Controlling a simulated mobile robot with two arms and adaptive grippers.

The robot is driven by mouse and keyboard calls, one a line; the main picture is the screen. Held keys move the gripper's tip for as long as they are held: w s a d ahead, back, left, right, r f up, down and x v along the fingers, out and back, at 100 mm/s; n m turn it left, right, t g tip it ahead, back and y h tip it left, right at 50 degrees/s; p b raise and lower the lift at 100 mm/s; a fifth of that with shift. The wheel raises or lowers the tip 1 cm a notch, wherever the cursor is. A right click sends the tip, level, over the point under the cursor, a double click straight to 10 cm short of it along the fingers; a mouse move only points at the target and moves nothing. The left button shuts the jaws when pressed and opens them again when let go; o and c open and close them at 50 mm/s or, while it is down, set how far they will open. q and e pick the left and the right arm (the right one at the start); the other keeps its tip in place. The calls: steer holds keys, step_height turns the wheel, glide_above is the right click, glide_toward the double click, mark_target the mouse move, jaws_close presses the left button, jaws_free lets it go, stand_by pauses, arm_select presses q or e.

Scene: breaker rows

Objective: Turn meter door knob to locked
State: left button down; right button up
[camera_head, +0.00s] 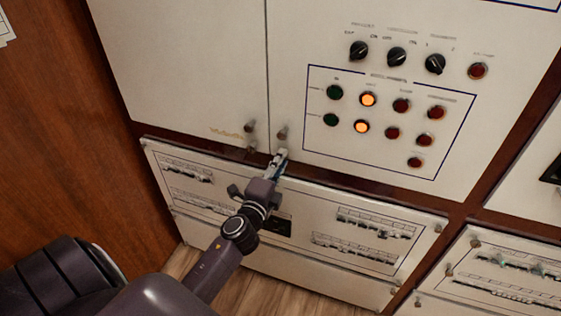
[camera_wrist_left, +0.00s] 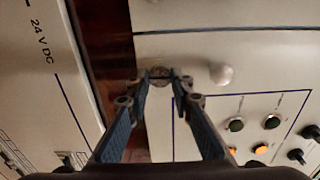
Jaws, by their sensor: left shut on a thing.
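My left gripper (camera_head: 280,155) reaches up to the lower edge of the cream panel with the lamps, just right of the vertical seam. In the left wrist view its two fingers close on a small round knob (camera_wrist_left: 160,71) near that edge. The fingers hide much of this knob, so I cannot tell its turn angle. A second pale knob (camera_head: 282,132) sits just above the gripper on the same panel and also shows in the left wrist view (camera_wrist_left: 221,75). My right gripper is not in view.
Left of the seam are two more small knobs (camera_head: 250,126) (camera_head: 252,147) on the plain door (camera_head: 190,70). Black rotary switches (camera_head: 397,57) and several lamps (camera_head: 368,100) are up to the right. Below the gripper is a breaker panel (camera_head: 290,225) with rows of switches.

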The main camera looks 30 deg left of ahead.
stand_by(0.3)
arm_select(q)
steer(key=c, duration=1.7)
jaws_free()
steer(key=v, duration=1.2)
steer(key=shift+d, duration=0.1)
steer(key=s+d+f+n+g+h, duration=0.1)
steer(key=s+d+f+n+g, duration=0.15)
steer(key=f, duration=0.95)
steer(key=s+d+f+n+g+h, duration=0.1)
steer(key=s+d+f+n+g, duration=0.15)
steer(key=f, duration=0.95)
steer(key=s+d+f+n+g+h, duration=0.1)
steer(key=s+d+f+n+g, duration=0.2)
steer(key=f, duration=0.8)
steer(key=s+d+f+n+g, duration=0.1)
steer(key=s+f+g, duration=0.2)
steer(key=s+f, duration=0.4)
steer(key=s+f+n+g, duration=0.2)
steer(key=s+f, duration=0.5)
steer(key=s, duration=0.6)
steer(key=s+d+f+n+g+h, duration=0.1)
steer(key=s+f+n+g, duration=0.1)
steer(key=s+f, duration=0.5)
steer(key=shift+s+d+g, duration=0.15)
steer(key=shift+s+g, duration=0.25)
steer(key=shift+s, duration=0.6)
steer(key=shift+s+d+g, duration=0.15)
steer(key=shift+s+g, duration=0.25)
steer(key=shift+s, duration=0.65)
